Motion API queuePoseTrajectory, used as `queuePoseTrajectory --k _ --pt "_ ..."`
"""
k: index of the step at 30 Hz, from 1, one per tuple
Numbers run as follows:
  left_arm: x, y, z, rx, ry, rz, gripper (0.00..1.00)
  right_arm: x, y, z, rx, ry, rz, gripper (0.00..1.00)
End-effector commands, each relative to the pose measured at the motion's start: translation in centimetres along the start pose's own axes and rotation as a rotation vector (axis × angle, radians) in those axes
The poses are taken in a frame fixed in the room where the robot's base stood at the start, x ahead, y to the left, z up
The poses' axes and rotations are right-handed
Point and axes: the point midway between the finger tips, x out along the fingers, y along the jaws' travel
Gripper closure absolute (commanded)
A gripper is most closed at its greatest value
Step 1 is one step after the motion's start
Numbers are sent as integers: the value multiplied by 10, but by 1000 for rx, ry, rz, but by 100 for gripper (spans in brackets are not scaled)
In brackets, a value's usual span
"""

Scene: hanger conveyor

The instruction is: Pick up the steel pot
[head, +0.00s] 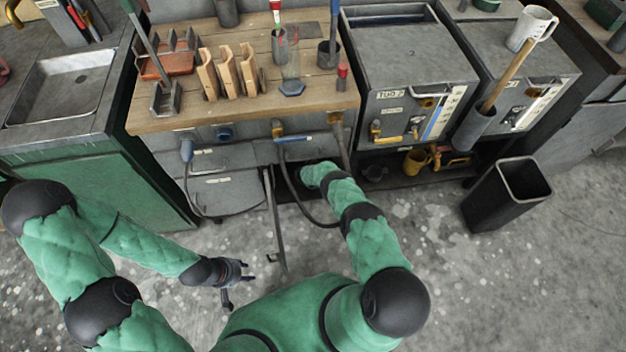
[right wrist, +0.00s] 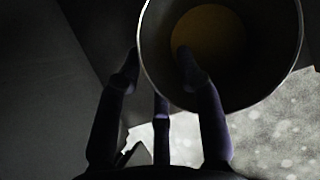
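A round, open-topped metal vessel, probably the steel pot (right wrist: 265,85), fills the upper right of the right wrist view. It is in shadow, with a thin bright rim and a brownish bottom. My right gripper (right wrist: 158,62) is open at its near left edge. One finger is outside the left rim, another overlaps the opening, and a third is between them, lower down. Contact with the wall is unclear. In the head view the right arm reaches under the workbench and hides its gripper. My left gripper (head: 238,284) is open and empty above the floor.
The wooden workbench (head: 185,121) overhangs the right hand's area. A thin upright bar (head: 273,225) and hanging cables stand near the right forearm. A yellow mug (head: 416,161) sits on the low shelf. A black bin (head: 507,198) stands at right.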

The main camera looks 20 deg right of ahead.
Motion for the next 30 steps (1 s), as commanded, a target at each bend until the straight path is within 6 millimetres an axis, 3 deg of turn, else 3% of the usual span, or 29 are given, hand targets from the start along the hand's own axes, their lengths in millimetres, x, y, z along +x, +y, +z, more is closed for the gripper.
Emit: queuePoseTrajectory --k 12,16,30 --pt "6 -2 0 0 0 0 60 4 0 1 0 -1 1 63" --pt "6 -2 0 0 0 0 60 4 0 1 0 -1 1 100" --pt "6 -2 0 0 0 0 60 4 0 2 0 -3 0 100"
